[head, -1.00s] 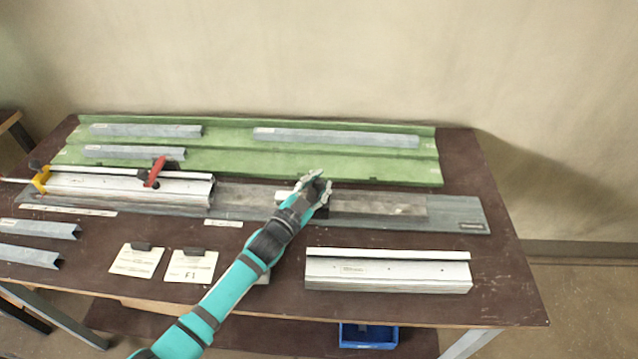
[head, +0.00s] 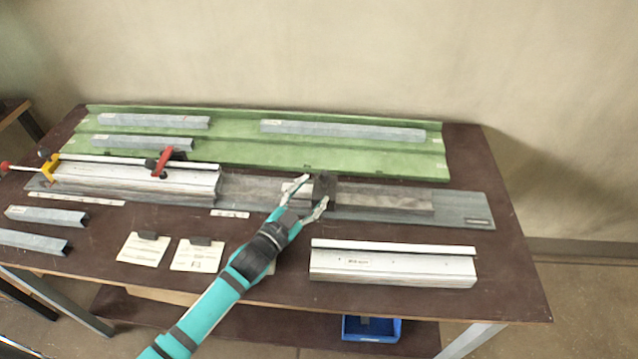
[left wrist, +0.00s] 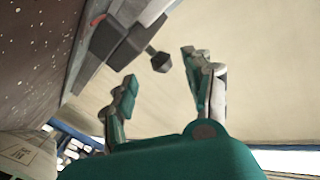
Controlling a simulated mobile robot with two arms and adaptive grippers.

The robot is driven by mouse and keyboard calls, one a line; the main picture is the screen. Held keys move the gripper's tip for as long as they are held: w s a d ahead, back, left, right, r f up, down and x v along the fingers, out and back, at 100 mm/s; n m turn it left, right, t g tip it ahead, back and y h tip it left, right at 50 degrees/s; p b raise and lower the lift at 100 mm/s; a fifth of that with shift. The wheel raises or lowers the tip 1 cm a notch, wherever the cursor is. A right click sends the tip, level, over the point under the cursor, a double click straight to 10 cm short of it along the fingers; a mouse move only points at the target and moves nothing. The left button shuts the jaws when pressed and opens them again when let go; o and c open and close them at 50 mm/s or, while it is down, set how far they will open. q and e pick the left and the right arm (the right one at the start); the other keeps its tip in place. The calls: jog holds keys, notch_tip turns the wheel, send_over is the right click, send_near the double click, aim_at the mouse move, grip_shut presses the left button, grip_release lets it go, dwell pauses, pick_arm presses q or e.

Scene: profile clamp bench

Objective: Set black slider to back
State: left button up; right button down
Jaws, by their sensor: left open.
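The black slider (head: 325,186) is a dark block on the long grey rail (head: 460,208) in the head view. In the left wrist view the dark block (left wrist: 127,42) shows at upper left, with a black knob (left wrist: 161,62) on a short stem. My left gripper (head: 314,192) is open just in front of the slider, one finger on each side. In the left wrist view the knob lies between the fingertips of the gripper (left wrist: 160,68); I see no clear contact. My right gripper is out of view.
A white profile with a yellow-and-red clamp (head: 163,162) lies on the rail's left part. A green tray (head: 300,157) with grey profiles is behind. A blue bin (head: 370,329) is below.

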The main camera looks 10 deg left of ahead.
pick_arm(q)
jog(key=shift+s+a, duration=0.15)
jog(key=shift+s, duration=0.4)
jog(key=shift+a+r, duration=0.3)
jog(key=shift+r, duration=0.05)
notch_tip(320, 180, up, 4)
jog(key=s+a+m+g+h+b, duration=0.1)
jog(key=a+m+g+b, duration=0.1)
jog(key=b, duration=0.1)
jog(key=g+b, duration=0.2)
jog(key=g, duration=0.1)
send_near(323, 178)
jog(key=p+x, duration=0.3)
jog(key=x, duration=0.8)
jog(key=shift+w, duration=0.3)
grip_shut()
jog(key=shift+f, duration=0.1)
